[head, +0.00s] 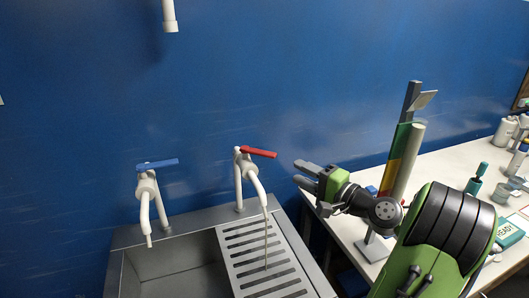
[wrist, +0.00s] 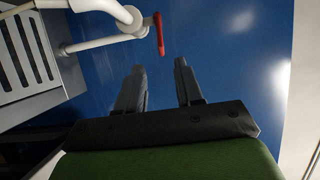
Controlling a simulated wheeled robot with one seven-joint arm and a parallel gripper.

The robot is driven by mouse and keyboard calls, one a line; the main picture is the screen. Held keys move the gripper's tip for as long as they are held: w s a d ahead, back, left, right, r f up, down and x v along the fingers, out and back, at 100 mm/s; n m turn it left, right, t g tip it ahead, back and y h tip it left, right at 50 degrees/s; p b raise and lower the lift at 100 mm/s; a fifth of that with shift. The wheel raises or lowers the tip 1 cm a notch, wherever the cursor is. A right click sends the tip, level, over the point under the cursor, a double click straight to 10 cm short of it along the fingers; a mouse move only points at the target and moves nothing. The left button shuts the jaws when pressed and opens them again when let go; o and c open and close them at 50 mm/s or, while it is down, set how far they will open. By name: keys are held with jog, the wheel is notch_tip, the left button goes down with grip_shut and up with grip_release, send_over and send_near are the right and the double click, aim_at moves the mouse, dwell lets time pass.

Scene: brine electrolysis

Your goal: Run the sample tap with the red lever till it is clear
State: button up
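The sample tap (head: 240,185) is white with a red lever (head: 259,152) on top that points right. A thin stream (head: 266,240) hangs from its spout down to the slotted drainer; its colour looks pale brownish. The red lever also shows in the wrist view (wrist: 159,34), ahead and slightly left of the fingers. My gripper (head: 299,174) is to the right of the tap, apart from the lever. Its two fingers (wrist: 164,80) are apart with nothing between them.
A second white tap with a blue lever (head: 157,163) stands at the left over the steel sink (head: 117,270). The slotted drainer (head: 240,262) lies under the sample tap. At the right, a white bench (head: 455,160) holds a coloured stand (head: 397,160), bottles and a cup. A blue wall is behind.

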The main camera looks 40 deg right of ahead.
aim_at(257, 149)
jog(key=w, duration=0.4)
jog(key=w+a+p, duration=0.1)
jog(key=w, duration=0.4)
jog(key=w+a, duration=0.1)
jog(key=w, duration=0.4)
jog(key=shift+p, duration=0.35)
grip_shut()
